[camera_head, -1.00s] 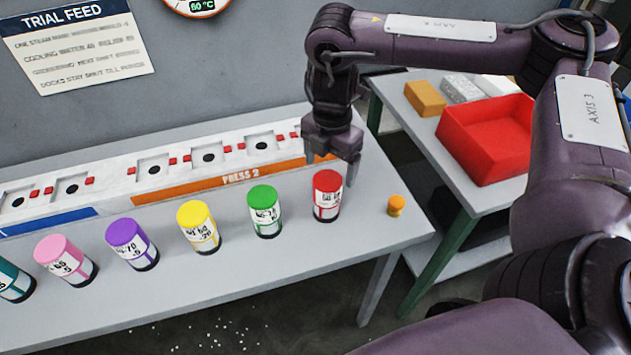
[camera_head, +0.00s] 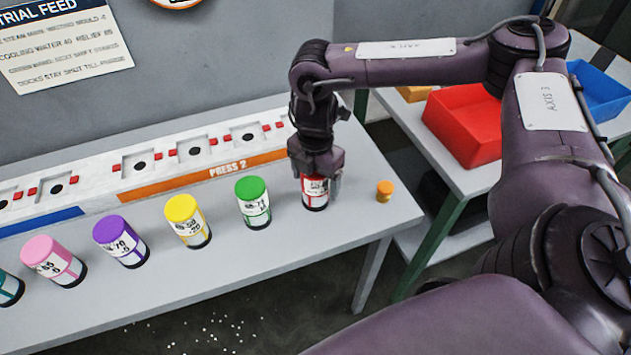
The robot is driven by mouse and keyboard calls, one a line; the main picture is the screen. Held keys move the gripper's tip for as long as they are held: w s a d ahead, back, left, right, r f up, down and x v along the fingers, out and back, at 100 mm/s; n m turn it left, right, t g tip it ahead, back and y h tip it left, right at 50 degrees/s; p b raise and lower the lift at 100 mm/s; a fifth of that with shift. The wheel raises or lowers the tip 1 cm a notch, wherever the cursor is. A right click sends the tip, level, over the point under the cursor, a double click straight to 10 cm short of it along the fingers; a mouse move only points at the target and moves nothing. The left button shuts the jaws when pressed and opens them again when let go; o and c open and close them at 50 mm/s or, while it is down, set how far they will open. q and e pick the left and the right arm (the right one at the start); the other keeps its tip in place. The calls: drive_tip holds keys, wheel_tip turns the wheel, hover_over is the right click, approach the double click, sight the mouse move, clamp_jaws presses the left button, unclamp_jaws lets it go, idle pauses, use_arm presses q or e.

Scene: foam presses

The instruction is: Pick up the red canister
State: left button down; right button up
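The red canister (camera_head: 315,198) stands upright on the bench, at the right end of a row of canisters. Its white label and dark base show, while its top is hidden by my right gripper. My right gripper (camera_head: 317,180) points down over the canister, with its fingers on either side of the upper part. The fingers look as wide apart as before, so it appears open around the canister. Any contact is too small to tell. My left gripper is not in view.
The green canister (camera_head: 253,203) stands to the left, then yellow (camera_head: 188,222), purple and pink ones. A small orange object (camera_head: 385,190) sits close on the right. The press strip (camera_head: 190,152) runs behind. A red bin (camera_head: 463,125) is on the side table.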

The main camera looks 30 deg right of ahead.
drive_tip(key=c, duration=1.1)
drive_tip(key=shift+w+r, duration=0.1)
